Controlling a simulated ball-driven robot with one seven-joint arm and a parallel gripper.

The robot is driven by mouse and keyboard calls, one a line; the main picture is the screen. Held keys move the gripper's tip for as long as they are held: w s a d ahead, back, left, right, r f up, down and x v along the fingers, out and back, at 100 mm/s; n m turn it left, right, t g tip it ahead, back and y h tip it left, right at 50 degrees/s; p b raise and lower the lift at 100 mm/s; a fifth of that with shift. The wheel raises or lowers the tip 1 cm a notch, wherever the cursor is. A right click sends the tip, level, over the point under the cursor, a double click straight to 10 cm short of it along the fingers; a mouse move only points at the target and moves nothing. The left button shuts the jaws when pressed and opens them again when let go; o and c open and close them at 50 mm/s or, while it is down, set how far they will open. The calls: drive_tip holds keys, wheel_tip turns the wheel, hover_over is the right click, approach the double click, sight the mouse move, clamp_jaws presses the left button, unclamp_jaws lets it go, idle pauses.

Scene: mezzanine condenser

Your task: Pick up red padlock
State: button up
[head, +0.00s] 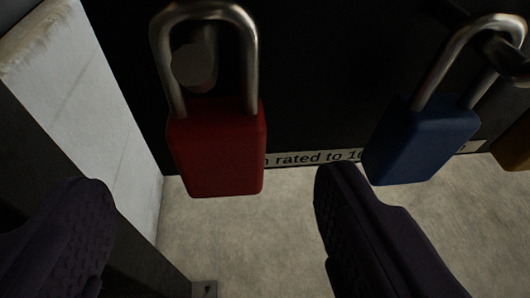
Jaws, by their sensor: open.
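A red padlock (217,150) with a silver shackle hangs on a round peg (194,62) in the upper middle-left of the head view. The peg shows through its shackle. My gripper (209,180) is open, with one dark textured finger at the lower left and the other at the lower right. The red padlock appears between the two fingers in the picture, and neither finger visibly touches it. How far the fingers are from it in depth is hard to tell.
A blue padlock (420,140) hangs to the right, close to the right finger in the picture. Part of a yellow padlock (514,145) shows at the right edge. A dark panel (320,70) stands behind, with a printed label strip (310,157). A pale wall (75,75) is at left.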

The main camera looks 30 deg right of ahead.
sight(219, 148)
drive_tip(key=b+x, duration=0.1)
drive_tip(key=x, duration=0.3)
drive_tip(key=shift+w+d+f+b, duration=0.15)
drive_tip(key=shift+w+f+b, duration=0.05)
drive_tip(key=shift+b, duration=0.1)
drive_tip(key=shift+w+d, duration=0.1)
drive_tip(key=shift+w, duration=0.3)
drive_tip(key=shift+c, duration=0.2)
drive_tip(key=c, duration=1.2)
drive_tip(key=shift+r, duration=0.1)
